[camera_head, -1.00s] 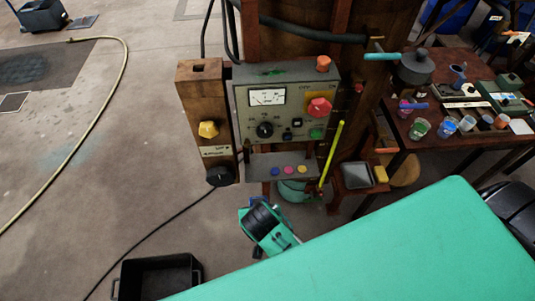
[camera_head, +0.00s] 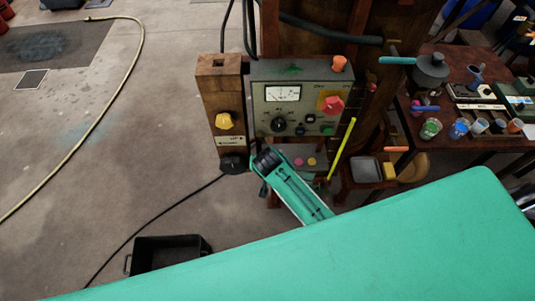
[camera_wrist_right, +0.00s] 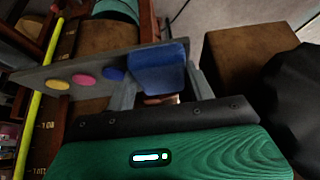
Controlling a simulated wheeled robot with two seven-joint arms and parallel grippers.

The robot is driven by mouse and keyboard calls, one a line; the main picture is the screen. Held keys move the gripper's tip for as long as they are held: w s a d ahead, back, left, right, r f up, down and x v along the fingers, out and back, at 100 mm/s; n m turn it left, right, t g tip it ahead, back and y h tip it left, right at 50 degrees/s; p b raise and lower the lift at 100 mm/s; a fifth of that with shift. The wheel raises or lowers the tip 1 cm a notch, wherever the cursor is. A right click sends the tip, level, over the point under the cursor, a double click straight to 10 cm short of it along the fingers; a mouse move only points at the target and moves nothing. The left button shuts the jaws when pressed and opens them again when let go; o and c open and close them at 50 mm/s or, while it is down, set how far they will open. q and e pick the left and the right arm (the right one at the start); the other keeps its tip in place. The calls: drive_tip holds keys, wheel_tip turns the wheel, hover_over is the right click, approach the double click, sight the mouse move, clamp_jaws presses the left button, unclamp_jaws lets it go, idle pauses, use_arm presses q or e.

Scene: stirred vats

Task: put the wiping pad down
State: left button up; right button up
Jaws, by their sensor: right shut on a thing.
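My right gripper (camera_wrist_right: 160,84) is shut on a blue pad (camera_wrist_right: 158,66), which I take for the wiping pad; it sits between the two grey fingers in the wrist view. In the head view my right gripper (camera_head: 268,161) is at the lower left of the control panel (camera_head: 297,108), in front of the small grey shelf with coloured discs. The fingertips and pad are hidden there by the wrist. In the wrist view the grey shelf (camera_wrist_right: 40,76) is close to the pad; I cannot tell whether they touch. My left gripper is not in view.
A wooden post (camera_head: 222,90) with a yellow knob and black knob (camera_head: 232,163) stands left of the panel. A yellow-green rod (camera_head: 342,148) leans at right. A grey tray (camera_head: 366,170) and yellow block (camera_head: 390,171) lie further right. A black bin (camera_head: 168,254) is on the floor.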

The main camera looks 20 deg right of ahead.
drive_tip(key=w, duration=0.1)
drive_tip(key=w+d, duration=0.1)
drive_tip(key=w, duration=0.1)
drive_tip(key=shift+r+p, duration=0.15)
drive_tip(key=shift+p, duration=0.6)
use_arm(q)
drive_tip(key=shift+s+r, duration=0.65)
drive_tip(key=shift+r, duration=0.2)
use_arm(e)
drive_tip(key=shift+s+f, duration=0.1)
drive_tip(key=shift+f, duration=0.15)
drive_tip(key=shift+a, duration=0.1)
drive_tip(key=shift+f, duration=0.1)
drive_tip(key=o, duration=1)
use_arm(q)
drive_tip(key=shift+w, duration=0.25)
